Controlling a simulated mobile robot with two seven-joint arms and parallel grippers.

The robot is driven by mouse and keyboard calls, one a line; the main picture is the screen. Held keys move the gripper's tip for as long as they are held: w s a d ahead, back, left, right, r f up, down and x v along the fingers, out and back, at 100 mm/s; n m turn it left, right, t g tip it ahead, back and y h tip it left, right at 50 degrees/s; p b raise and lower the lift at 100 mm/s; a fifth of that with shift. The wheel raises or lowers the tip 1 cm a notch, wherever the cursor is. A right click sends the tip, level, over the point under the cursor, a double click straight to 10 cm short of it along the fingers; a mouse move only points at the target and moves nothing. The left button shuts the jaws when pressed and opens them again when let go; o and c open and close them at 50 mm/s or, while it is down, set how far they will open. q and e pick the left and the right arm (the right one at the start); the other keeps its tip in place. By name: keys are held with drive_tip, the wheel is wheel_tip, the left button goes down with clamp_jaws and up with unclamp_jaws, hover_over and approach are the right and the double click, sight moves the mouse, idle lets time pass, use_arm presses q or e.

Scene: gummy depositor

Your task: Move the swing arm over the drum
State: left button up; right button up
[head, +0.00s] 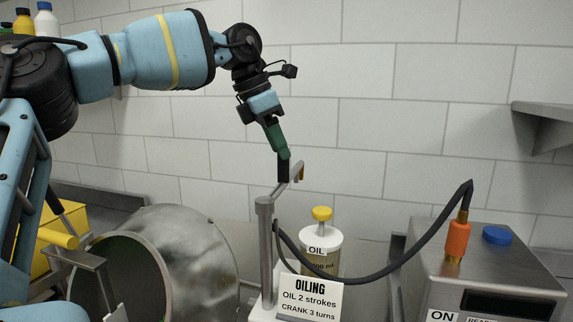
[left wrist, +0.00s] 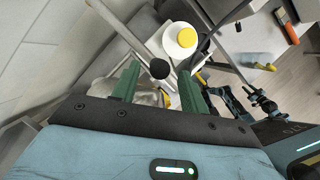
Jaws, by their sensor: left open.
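The swing arm (head: 266,240) is a grey metal post with a bar on top, a black upright handle (head: 283,172) and a brass tip (head: 300,172). It stands right of the drum (head: 205,250), a metal barrel with its open mouth facing left. The bar points right and away from the drum. My left gripper (head: 284,153) is directly above the handle. In the left wrist view its green fingers (left wrist: 159,72) are open, with the handle's round black top (left wrist: 159,69) between them. Contact cannot be told. My right gripper's fingers cannot be made out.
An oil bottle (head: 321,258) with a yellow cap stands right of the post, behind an OILING sign (head: 308,296). A dark hose (head: 400,262) runs to an orange-handled fitting (head: 457,240) on a steel box (head: 490,275). A wall shelf (head: 545,115) is at right.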

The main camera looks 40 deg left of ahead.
sight(286, 180)
use_arm(q)
drive_tip(key=shift+x, duration=2.6)
drive_tip(key=shift+c, duration=0.4)
drive_tip(key=shift+a, duration=0.1)
clamp_jaws()
